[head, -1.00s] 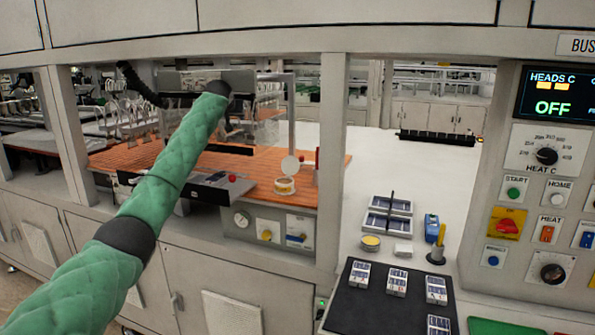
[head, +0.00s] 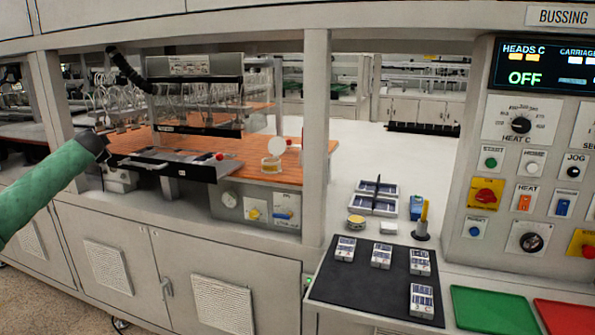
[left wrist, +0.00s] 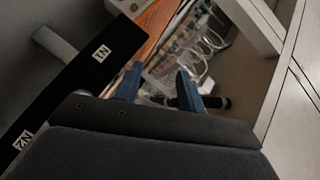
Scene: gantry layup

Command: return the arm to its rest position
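My left arm, in a green sleeve, comes in from the left in the head view and ends in a dark wrist (head: 92,145) in front of the machine's opening. In the left wrist view the two blue fingers of my left gripper (left wrist: 157,80) stand apart with nothing held between them. Behind them are cables and clear parts, out of focus. My right arm and gripper are in neither view.
A machine post (head: 315,140) stands right of the orange bed (head: 215,150). A carriage tray (head: 165,163) juts from the bed. A black mat (head: 340,290) with several small cell stacks, a green tray (head: 490,310) and a red tray (head: 570,315) lie on the right counter.

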